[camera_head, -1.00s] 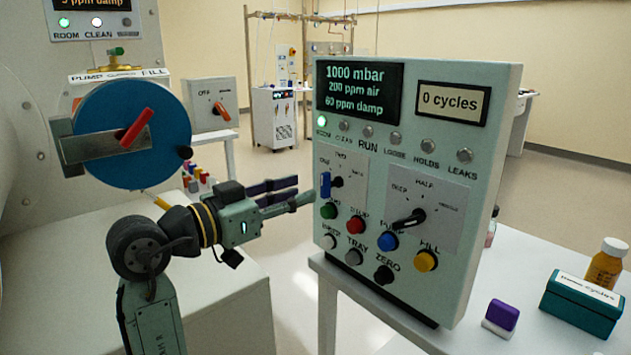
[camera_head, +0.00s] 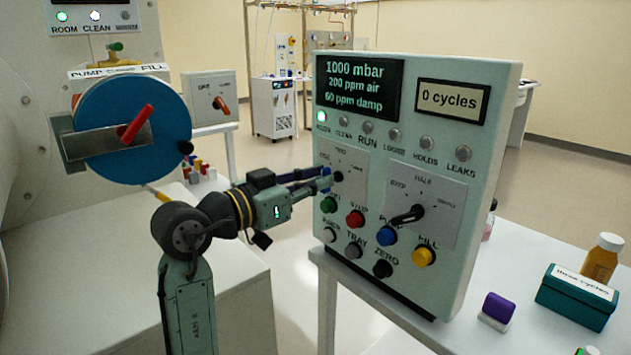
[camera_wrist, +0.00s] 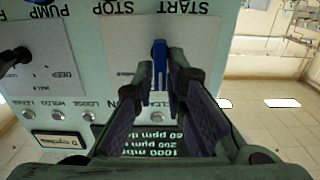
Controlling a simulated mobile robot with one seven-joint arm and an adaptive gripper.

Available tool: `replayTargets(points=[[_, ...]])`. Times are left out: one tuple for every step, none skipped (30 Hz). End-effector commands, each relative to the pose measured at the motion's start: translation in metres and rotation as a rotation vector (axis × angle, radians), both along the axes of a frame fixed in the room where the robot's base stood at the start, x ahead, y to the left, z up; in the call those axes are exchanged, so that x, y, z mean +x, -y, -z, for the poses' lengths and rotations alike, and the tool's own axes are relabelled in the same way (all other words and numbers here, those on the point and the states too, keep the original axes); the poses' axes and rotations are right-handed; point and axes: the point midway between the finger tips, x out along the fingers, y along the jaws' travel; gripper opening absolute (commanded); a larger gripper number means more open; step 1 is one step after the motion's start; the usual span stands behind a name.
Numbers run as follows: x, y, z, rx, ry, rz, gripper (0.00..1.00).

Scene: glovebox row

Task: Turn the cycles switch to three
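The cycles switch is a small dial with a blue handle (camera_wrist: 160,62) on the left plate of the grey-green control panel (camera_head: 480,215). In the head view my fingers mostly hide the handle, and its setting is not clear. My gripper (camera_head: 326,178) reaches the switch from the left. In the wrist view my gripper (camera_wrist: 160,82) is open, with one finger on each side of the blue handle. I cannot tell whether the fingers touch it. The cycles display (camera_head: 451,101) reads 0 cycles.
A second switch with a black handle (camera_head: 407,216) is right of the cycles switch. Several push buttons, including a green one (camera_head: 328,204) and a red one (camera_head: 355,218), sit just below. A teal box (camera_head: 577,298) labelled three cycles stands on the white table at right.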

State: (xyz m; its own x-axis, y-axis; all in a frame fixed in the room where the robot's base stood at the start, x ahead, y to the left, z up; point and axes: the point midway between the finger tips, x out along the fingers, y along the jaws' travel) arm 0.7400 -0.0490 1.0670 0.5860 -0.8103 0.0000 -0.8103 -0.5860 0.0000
Motion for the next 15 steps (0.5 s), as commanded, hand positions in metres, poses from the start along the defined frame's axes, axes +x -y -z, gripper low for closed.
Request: replayTargets(points=[[-0.0001, -0.0001, -0.0001, 0.0, 0.0, 0.0, 0.07], [-0.0001, -0.0001, 0.0, 0.0, 0.0, 0.0, 0.05], [-0.0001, -0.0001, -0.0001, 0.0, 0.0, 0.0, 0.02], [-0.0001, -0.0001, -0.0001, 0.0, 0.0, 0.0, 0.0], [-0.0001, -0.0001, -0.0001, 0.0, 0.0, 0.0, 0.0], [-0.0001, -0.0001, -0.0001, 0.0, 0.0, 0.0, 0.0], [-0.0001, -0.0001, -0.0001, 0.0, 0.0, 0.0, 0.0], [-0.0001, -0.0001, -0.0001, 0.0, 0.0, 0.0, 0.0], [-0.0001, -0.0001, -0.0001, 0.0, 0.0, 0.0, 0.0], [-0.0001, 0.0, -0.0001, 0.0, 0.0, 0.0, 0.0], [-0.0001, 0.0, -0.0001, 0.0, 0.0, 0.0, 0.0], [-0.0001, 0.0, -0.0001, 0.0, 0.0, 0.0, 0.0], [-0.0002, -0.0001, 0.0, 0.0, 0.0, 0.0, 0.0], [-0.0001, 0.0, 0.0003, 0.001, 0.002, 0.0, 0.0], [-0.0002, 0.0, 0.0012, 0.005, 0.007, 0.0, 0.0]])
